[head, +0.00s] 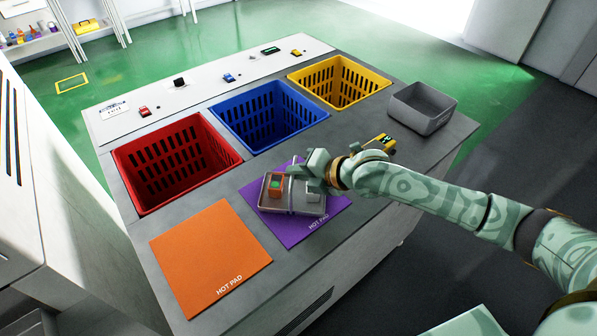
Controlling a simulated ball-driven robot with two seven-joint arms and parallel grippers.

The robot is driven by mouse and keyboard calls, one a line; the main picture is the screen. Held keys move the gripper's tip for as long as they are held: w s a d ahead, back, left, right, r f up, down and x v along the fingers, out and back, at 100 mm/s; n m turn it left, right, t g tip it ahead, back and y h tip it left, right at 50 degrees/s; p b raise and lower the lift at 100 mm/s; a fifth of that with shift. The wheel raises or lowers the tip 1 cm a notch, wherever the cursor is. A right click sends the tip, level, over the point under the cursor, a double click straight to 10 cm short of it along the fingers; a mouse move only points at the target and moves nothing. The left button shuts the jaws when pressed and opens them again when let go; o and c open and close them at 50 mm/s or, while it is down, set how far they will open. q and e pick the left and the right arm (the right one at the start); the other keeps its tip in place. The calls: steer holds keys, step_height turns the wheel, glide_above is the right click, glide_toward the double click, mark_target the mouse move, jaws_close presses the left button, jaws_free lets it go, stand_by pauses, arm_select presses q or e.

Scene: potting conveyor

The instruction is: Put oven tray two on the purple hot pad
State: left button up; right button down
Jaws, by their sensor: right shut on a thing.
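The oven tray (292,208) is a small grey metal tray lying over the purple hot pad (327,221). A small orange block with a green top (275,184) stands in its left part. My right gripper (314,170) is shut at the tray's far side, above its middle, and hides part of the tray. Whether the tray rests fully on the pad or hangs just above it I cannot tell. No number shows on the tray. My left gripper is not in view.
An orange hot pad (208,258) lies bare at the left. Red (177,165), blue (268,116) and yellow (340,82) baskets line the table's back. A grey bin (422,106) stands at the right. A yellow device (383,142) lies beyond my right wrist.

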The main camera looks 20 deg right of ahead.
steer(key=c, duration=1.5)
jaws_free()
steer(key=shift+f, duration=0.1)
steer(key=shift+c, duration=0.2)
steer(key=p+v, duration=0.2)
steer(key=v, duration=1)
